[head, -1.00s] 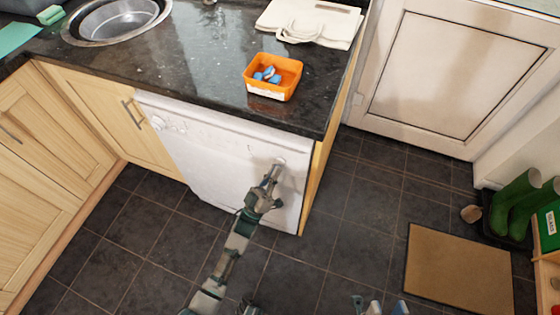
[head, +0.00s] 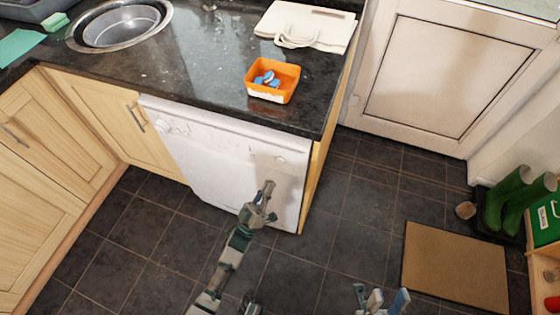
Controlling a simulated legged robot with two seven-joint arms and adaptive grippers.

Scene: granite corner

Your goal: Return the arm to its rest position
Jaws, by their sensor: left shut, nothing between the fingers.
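My left arm reaches up from the bottom of the head view. Its gripper (head: 268,187) is shut and empty, in front of the white dishwasher (head: 225,160), whose door is shut. I cannot tell the exact gap between the fingertips and the door. My right gripper (head: 381,298) shows only in part at the bottom edge, above the floor, with pale and blue parts. Its jaw state is unclear.
An orange tub (head: 272,80) with several blue-and-white tablets stands on the dark counter (head: 200,75). The floor (head: 330,235) is clear between the dishwasher and the brown mat (head: 455,268). Green boots (head: 508,200) stand at the right.

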